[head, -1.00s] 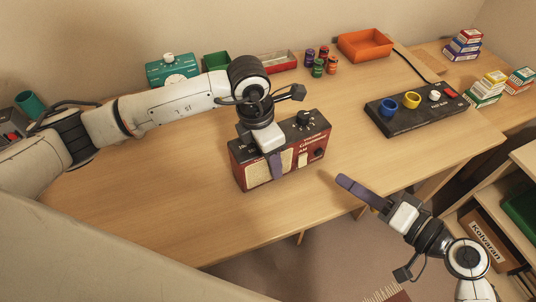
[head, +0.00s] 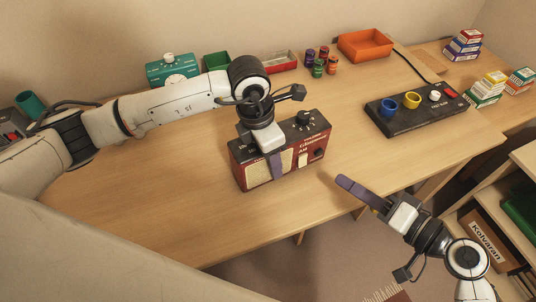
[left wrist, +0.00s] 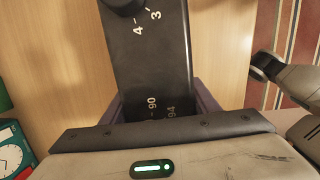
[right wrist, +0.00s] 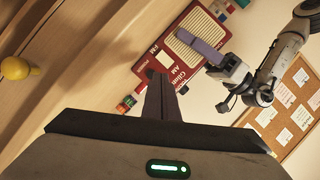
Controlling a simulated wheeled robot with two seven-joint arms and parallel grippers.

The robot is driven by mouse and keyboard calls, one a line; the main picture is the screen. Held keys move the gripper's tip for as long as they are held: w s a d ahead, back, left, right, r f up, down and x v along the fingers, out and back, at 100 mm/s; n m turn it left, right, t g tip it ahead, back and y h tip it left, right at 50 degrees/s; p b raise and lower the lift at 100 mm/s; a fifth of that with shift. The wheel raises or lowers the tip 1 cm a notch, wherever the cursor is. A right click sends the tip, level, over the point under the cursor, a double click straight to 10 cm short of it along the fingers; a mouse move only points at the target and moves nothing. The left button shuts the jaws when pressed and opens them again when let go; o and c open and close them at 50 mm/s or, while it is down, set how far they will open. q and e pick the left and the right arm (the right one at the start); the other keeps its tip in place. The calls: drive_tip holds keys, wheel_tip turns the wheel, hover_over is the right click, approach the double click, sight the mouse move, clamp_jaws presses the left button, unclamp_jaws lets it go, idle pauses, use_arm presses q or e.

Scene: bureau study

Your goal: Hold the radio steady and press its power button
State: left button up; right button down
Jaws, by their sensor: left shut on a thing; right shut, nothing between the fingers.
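The left wrist view shows the black radio top (left wrist: 148,50) between both fingers. My right gripper (head: 345,182) is shut and empty, to the right of the radio and apart from it. In the right wrist view its fingers (right wrist: 160,97) point toward the radio (right wrist: 172,62) and hide part of it.
A black control panel (head: 408,115) with blue and yellow rings lies right of the radio.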

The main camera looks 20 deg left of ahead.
sight(319, 153)
drive_tip(key=f+h, duration=0.1)
drive_tip(key=s+a+f+h, duration=0.1)
drive_tip(key=shift+a+f+n+g+h, duration=0.2)
drive_tip(key=shift+n+g+h, duration=0.2)
use_arm(q)
drive_tip(key=shift+r, duration=0.1)
use_arm(e)
drive_tip(key=shift+s+a+f+n+h, duration=0.15)
drive_tip(key=shift+s+f+n+h, duration=0.2)
drive_tip(key=shift+f+h, duration=0.45)
drive_tip(key=shift+r+t+h, duration=0.1)
drive_tip(key=shift+t+h, duration=0.2)
drive_tip(key=shift+h, duration=0.2)
drive_tip(key=shift+d+n+t+h, duration=0.2)
drive_tip(key=shift+n+t+h, duration=0.1)
drive_tip(key=shift+h, duration=0.1)
drive_tip(key=shift+w+d+r+t+h, duration=0.15)
drive_tip(key=shift+d+r+t+h, duration=0.4)
drive_tip(key=shift+r+t+h, duration=0.4)
drive_tip(key=shift+w+d+f+n+t+h, duration=0.1)
drive_tip(key=shift+w+d+n+t+h, duration=0.15)
drive_tip(key=shift+d+n+h, duration=0.45)
drive_tip(key=shift+m, duration=0.25)
drive_tip(key=shift+w+a, duration=3)
drive_tip(key=shift+a, duration=0.25)
drive_tip(key=shift+a, duration=0.1)
